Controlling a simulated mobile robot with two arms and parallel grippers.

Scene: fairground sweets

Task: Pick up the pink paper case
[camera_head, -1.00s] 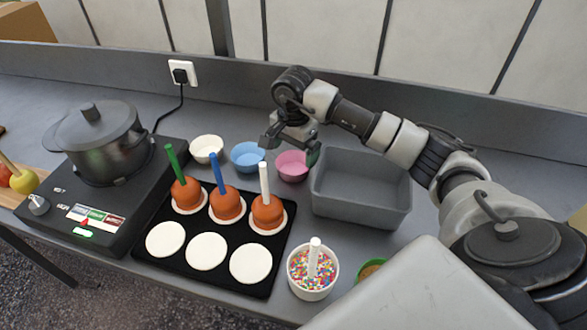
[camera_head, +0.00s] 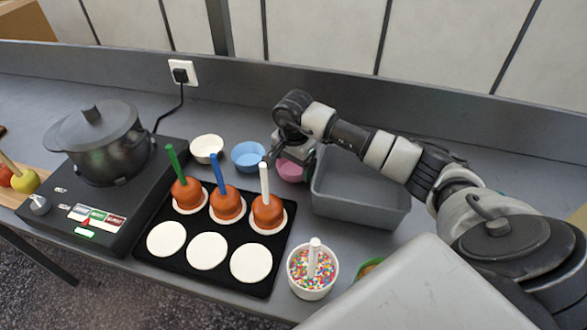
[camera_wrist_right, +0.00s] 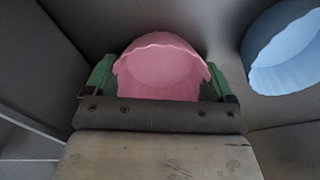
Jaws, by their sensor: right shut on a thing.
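The pink paper case (camera_head: 290,172) is on the grey worktop between the blue case and the grey bin, partly covered by my right gripper (camera_head: 291,160). In the right wrist view the pink case (camera_wrist_right: 160,68) sits between the two green-padded fingers of my right gripper (camera_wrist_right: 160,85), which is shut on it from both sides. The case is upright and looks empty. I cannot tell whether its base still touches the worktop. My left gripper is out of view.
A blue paper case (camera_head: 248,156) is close on the left, with a white case (camera_head: 207,149) beyond it. A grey bin (camera_head: 362,212) stands just right. In front, a black tray (camera_head: 200,269) holds coated apples with upright sticks. A sprinkles cup (camera_head: 312,284) is near the front edge.

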